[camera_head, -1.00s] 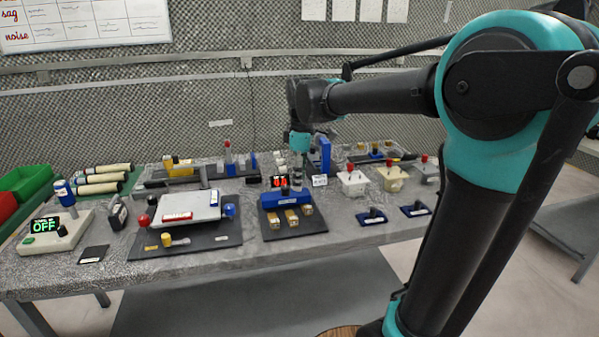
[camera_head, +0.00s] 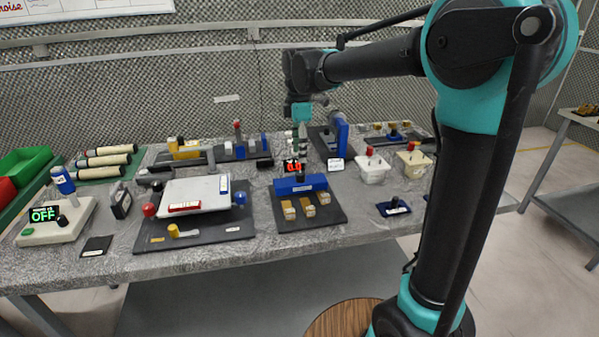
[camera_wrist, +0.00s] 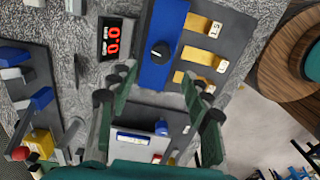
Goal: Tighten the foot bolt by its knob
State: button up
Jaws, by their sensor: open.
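A blue bar (camera_head: 318,181) lies across a dark plate at the middle of the bench. It also shows in the wrist view (camera_wrist: 163,28). A small black knob (camera_wrist: 159,52) stands on the bar; I cannot read a name for it, so I cannot confirm it is the foot bolt's. My gripper (camera_wrist: 163,80) hangs above the bar (camera_head: 301,136), pointing down. Its fingers are apart and empty, and in the wrist view the knob appears just beyond and between the tips, with no visible contact.
Labelled wooden blocks (camera_wrist: 201,54) lie along the bar's near side. A display (camera_wrist: 115,39) reading 0.0 stands on its far side. A white plate (camera_head: 195,192) with coloured balls is at left. White and cream boxes (camera_head: 372,171) stand right. A blue upright (camera_head: 343,137) stands close behind.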

aim_at(299, 173)
notch_tip(299, 173, down, 8)
jog(key=shift+f, duration=0.1)
dwell(0.4)
grip_shut()
